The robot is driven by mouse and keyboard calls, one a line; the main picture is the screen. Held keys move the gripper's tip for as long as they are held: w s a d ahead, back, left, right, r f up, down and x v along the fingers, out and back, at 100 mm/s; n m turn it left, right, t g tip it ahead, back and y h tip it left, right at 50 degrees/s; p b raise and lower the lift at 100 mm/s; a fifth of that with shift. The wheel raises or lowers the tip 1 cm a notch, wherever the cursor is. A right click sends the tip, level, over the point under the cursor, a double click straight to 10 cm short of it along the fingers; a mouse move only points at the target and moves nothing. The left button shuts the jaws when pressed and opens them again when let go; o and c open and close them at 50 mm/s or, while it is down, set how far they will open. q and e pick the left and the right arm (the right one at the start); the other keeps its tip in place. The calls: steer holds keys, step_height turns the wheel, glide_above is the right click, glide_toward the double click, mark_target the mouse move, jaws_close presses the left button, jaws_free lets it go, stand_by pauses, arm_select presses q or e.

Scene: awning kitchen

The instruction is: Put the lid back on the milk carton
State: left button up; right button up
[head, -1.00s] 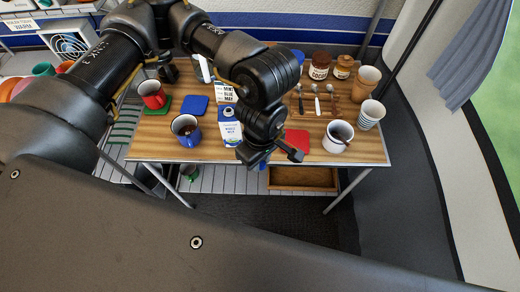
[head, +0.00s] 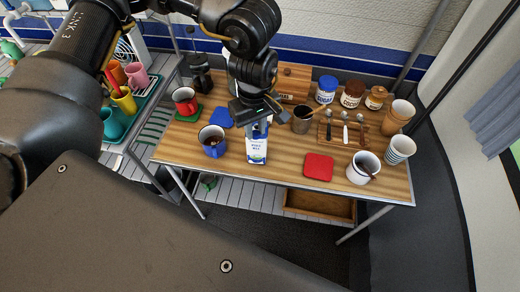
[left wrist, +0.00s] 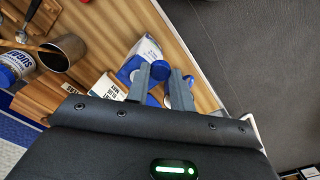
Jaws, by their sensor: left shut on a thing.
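The milk carton (head: 257,149), white and blue, stands upright near the table's front edge in the head view. My left gripper (head: 258,121) is over its top and hides it. In the left wrist view the carton (left wrist: 148,48) lies just beyond the fingers (left wrist: 165,70). My right gripper is in neither view.
A blue mug (head: 213,145) stands close left of the carton, with a red mug (head: 184,98) behind. A metal cup (head: 302,120) stands to the right, near a spoon tray (head: 340,132). A red coaster (head: 318,166) and white mug (head: 361,169) are at front right.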

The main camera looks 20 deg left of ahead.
arm_select(q)
steer(key=shift+w+a+r, duration=0.35)
steer(key=shift+a+r, duration=0.15)
steer(key=shift+a, duration=0.15)
steer(key=shift+w+a+r, duration=0.3)
steer(key=shift+a+r, duration=0.2)
steer(key=shift+a, duration=0.1)
steer(key=shift+d+r+m, duration=0.1)
steer(key=shift+m, duration=0.2)
steer(key=shift+w, duration=0.1)
